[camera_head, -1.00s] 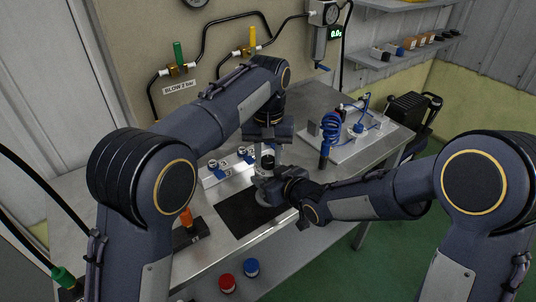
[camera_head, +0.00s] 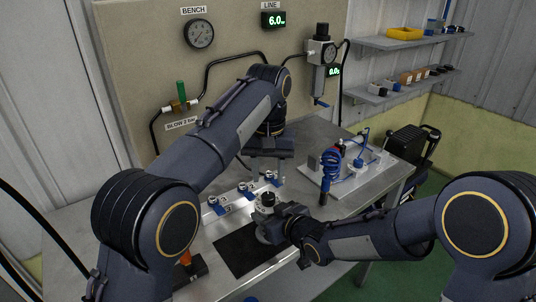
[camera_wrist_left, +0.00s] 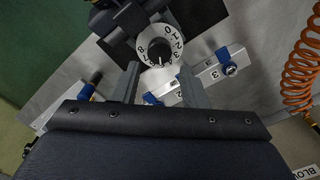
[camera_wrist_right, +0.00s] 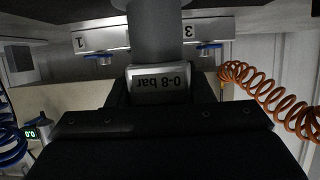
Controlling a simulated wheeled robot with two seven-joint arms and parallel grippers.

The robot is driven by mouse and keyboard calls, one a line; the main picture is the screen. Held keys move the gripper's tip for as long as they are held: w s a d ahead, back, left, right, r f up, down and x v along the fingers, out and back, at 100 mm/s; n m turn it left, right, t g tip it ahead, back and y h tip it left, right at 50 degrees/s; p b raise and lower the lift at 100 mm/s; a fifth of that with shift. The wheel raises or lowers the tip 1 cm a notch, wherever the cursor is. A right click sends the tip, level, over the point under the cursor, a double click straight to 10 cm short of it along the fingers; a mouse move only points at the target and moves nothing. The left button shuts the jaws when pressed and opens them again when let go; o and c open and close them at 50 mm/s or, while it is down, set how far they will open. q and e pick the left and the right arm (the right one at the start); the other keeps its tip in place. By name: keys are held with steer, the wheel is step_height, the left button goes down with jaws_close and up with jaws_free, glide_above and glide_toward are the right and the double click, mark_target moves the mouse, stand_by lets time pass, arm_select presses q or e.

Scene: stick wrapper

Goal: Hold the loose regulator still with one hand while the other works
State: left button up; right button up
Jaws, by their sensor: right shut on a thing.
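The loose regulator (camera_head: 266,201) stands upright at the dark mat, with a round knob on top. Its numbered dial face (camera_wrist_left: 152,50) shows in the left wrist view, and its "0-8 bar" label (camera_wrist_right: 160,83) in the right wrist view. My right gripper (camera_head: 272,226) is shut on the regulator's body from the right; the label sits between its fingers (camera_wrist_right: 160,95). My left gripper (camera_head: 267,172) points down above the regulator. Its fingers (camera_wrist_left: 160,88) are apart with nothing gripped between them, and the knob lies beyond their tips.
A white rail with blue valves (camera_head: 240,198) stands just behind the regulator. A board with a blue coiled hose (camera_head: 331,172) is to the right. The dark mat (camera_head: 240,252) is bare in front. A line display (camera_head: 273,19) reads 6.0; the wall unit's display (camera_head: 334,71) reads 0.0.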

arm_select(q)
steer(key=shift+r, duration=3)
arm_select(e)
steer(key=o, duration=1.4)
arm_select(q)
step_height(320, 180, up, 7)
steer(key=p, duration=0.7)
glide_above(268, 195)
arm_select(e)
steer(key=r+v, duration=0.1)
steer(key=v, duration=0.5)
steer(key=r+v, duration=0.1)
steer(key=v, duration=0.5)
steer(key=w+r+v, duration=0.1)
steer(key=v, duration=0.5)
steer(key=shift+s+a+r, duration=0.15)
steer(key=shift+a+r, duration=0.05)
arm_select(q)
steer(key=shift+f, duration=0.1)
